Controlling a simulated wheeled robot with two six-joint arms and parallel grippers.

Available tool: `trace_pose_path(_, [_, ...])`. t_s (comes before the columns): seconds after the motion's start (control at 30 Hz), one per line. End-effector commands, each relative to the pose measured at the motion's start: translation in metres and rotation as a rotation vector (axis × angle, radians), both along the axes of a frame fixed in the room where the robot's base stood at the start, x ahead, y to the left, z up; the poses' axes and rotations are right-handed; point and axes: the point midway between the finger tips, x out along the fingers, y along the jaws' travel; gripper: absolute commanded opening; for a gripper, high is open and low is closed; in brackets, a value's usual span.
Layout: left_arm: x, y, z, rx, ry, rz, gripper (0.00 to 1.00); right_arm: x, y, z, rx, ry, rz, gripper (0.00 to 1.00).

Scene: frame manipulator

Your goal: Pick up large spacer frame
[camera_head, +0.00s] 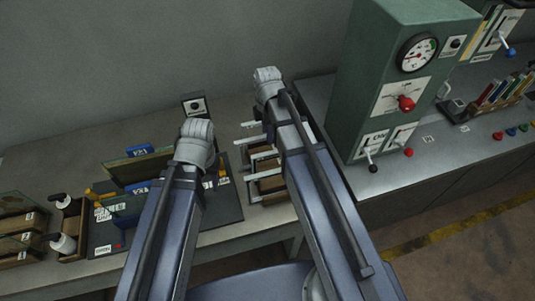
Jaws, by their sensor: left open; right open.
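Several slim pale frames (262,155) stand in a wooden rack on the bench, between my two arms. I take these to be the spacer frames. My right arm covers part of the rack, and I cannot tell which frame is the large one. My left gripper (198,130) is at the grey end of the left arm, up and left of the rack. My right gripper (266,76) is at the grey end of the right arm, above and behind the rack in the picture. Both are open. Their fingers are hard to make out, and nothing shows held in them.
A dark fixture with blue blocks (140,151) stands left of the rack. A wooden box (71,228) with white bottles is further left. A green machine (405,80) with a gauge and red knobs stands on the right bench. Bare bench shows at the back left.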

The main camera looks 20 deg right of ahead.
Motion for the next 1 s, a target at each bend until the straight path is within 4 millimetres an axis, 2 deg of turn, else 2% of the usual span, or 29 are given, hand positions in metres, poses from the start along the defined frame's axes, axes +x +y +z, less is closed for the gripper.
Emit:
trace_pose_path(0.03, [0.000,0.000,-0.014,0.000,0.000,-0.002,0.50,0.000,-0.002,-0.014,0.000,0.000,-0.001,0.55])
trace_pose_path(0.17, [0.000,0.000,-0.027,0.001,0.000,-0.002,0.50,0.000,-0.001,-0.027,0.000,0.000,0.000,0.55])
trace_pose_path(0.47, [0.000,0.000,-0.027,0.001,0.000,-0.002,0.50,0.000,-0.001,-0.027,0.000,0.000,0.000,0.55])
trace_pose_path(0.9, [0.000,0.000,-0.027,0.001,0.000,-0.002,0.50,0.000,-0.001,-0.027,0.000,0.000,0.000,0.07])
trace_pose_path(0.97, [0.000,0.000,-0.027,0.001,0.000,-0.002,0.50,0.000,-0.001,-0.027,0.000,0.000,0.000,0.00])
trace_pose_path(1.0, [0.000,0.000,-0.027,0.001,0.000,-0.002,0.50,0.000,-0.001,-0.027,0.000,0.000,0.000,0.00])
